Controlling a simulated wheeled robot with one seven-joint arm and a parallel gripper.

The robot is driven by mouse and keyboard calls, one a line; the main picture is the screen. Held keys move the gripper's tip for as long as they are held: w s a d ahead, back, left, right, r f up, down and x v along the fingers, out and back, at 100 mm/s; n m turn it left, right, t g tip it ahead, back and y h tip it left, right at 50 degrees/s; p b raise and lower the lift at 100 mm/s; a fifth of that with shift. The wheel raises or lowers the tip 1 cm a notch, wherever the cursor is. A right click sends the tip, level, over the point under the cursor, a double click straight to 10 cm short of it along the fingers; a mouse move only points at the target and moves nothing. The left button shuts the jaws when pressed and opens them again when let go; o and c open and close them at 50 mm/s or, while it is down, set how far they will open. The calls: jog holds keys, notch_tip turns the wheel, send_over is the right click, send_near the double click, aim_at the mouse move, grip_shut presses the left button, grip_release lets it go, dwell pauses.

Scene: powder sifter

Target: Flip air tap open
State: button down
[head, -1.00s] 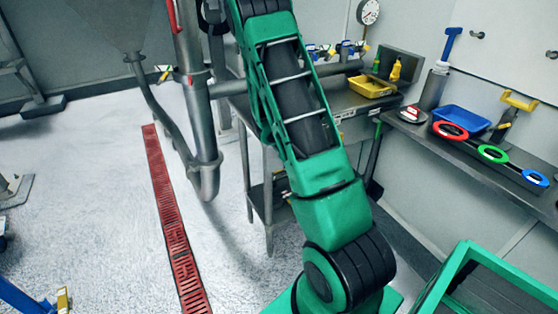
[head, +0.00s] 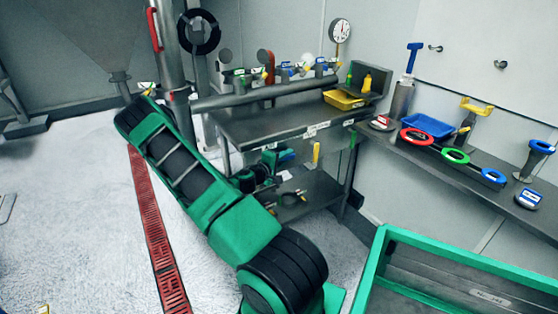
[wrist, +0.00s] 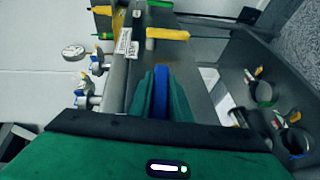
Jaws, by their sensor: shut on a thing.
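My gripper shows in the wrist view (wrist: 160,95), with green fingers shut on a narrow blue piece (wrist: 161,82). I cannot tell what the blue piece belongs to. In the head view, what looks like my gripper (head: 280,158) is small, just below the front edge of the steel table. Several small taps with coloured handles or tags (head: 288,70) line the back of that table; they also show at the left of the wrist view (wrist: 86,96). They stand apart from my fingers. I cannot tell which one is the air tap.
The steel table (head: 262,124) has a lower shelf (head: 318,196) holding several tools. A yellow bin (head: 342,100) sits at its back right. A side bench (head: 480,180) carries a blue tray (head: 428,125) and coloured rings. A green-framed bin (head: 450,270) stands at the lower right.

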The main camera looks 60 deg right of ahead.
jog(key=shift+s+a+r+n+h, duration=0.15)
jog(key=shift+n+h, duration=0.15)
jog(key=shift+h, duration=0.3)
jog(key=shift+s+g, duration=0.1)
jog(key=shift+g, duration=0.2)
jog(key=c, duration=1.6)
grip_release()
jog(key=shift+c, duration=0.2)
jog(key=shift+r, duration=0.1)
